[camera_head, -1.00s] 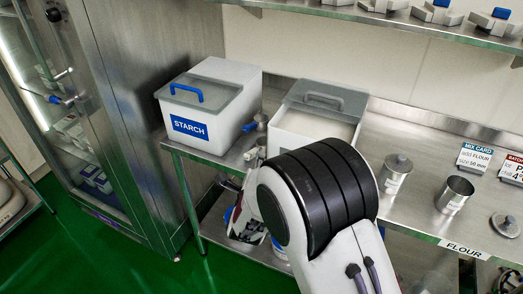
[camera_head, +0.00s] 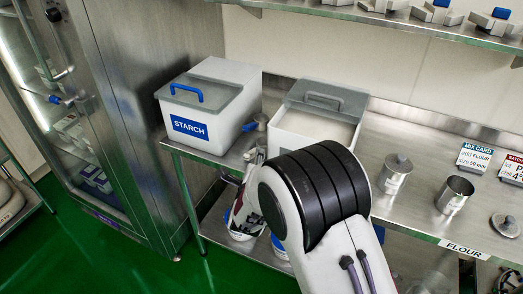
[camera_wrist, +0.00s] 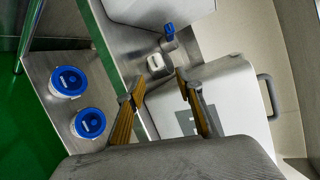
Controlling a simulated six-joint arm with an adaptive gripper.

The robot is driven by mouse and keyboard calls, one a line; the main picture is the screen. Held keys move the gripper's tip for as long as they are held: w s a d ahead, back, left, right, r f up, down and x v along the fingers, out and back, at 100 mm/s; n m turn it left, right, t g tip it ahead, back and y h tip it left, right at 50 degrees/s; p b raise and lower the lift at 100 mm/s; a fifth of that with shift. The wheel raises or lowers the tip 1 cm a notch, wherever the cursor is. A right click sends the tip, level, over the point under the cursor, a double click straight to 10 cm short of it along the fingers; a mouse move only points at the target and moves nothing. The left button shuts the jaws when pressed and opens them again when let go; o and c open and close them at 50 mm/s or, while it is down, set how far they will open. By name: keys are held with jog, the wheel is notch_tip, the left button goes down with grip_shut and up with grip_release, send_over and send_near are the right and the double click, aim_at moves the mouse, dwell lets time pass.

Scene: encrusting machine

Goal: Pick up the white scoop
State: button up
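The white scoop (camera_wrist: 155,63) shows in the wrist view as a small white piece on the steel table near its front edge, just beyond the gap between my fingertips. Most of its shape is too small to make out. My gripper (camera_wrist: 160,84) is open and empty, with one finger on each side of the gap, apart from the scoop. In the head view my arm covers most of the gripper and the area around the scoop.
A blue-handled metal scoop (camera_wrist: 170,43) lies beside the white one. The STARCH bin (camera_head: 206,105) and an open-topped white bin (camera_head: 310,126) flank this spot closely. Blue-lidded tubs (camera_wrist: 68,81) stand on the lower shelf. Metal canisters (camera_head: 395,174) stand farther right.

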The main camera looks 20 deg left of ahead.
aim_at(252, 153)
jog(key=shift+w+a+f, duration=0.2)
jog(key=shift+w+a, duration=0.95)
jog(key=shift+a, duration=0.2)
jog(key=shift+x, duration=1.05)
grip_shut()
